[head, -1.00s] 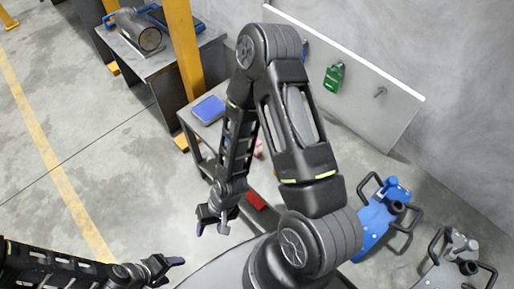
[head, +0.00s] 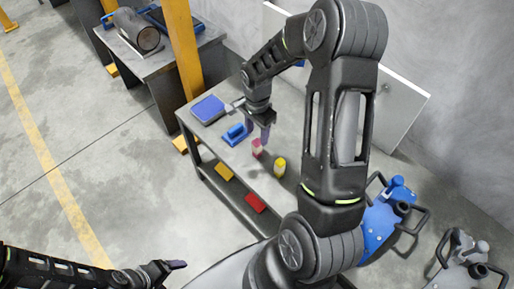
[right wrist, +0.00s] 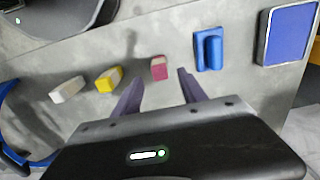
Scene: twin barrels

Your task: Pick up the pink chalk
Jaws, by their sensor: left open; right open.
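The pink chalk (head: 257,149) stands on the grey table top, between a yellow block and a blue eraser-like piece. It also shows in the right wrist view (right wrist: 159,68), just beyond and between the fingertips. My right gripper (head: 254,124) is open and empty. In the head view it hangs over the table just behind the pink chalk; I cannot tell whether it touches. In the right wrist view its fingers (right wrist: 158,82) point toward the chalk from either side. My left gripper (head: 172,268) is open and empty at the lower left, away from the table.
A yellow block (head: 279,167) and a blue eraser-like piece (head: 236,134) flank the chalk. A blue pad (head: 208,109) lies at the table's left end. A white block (right wrist: 66,90) shows in the right wrist view. Yellow and red pieces (head: 255,203) lie on the lower shelf.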

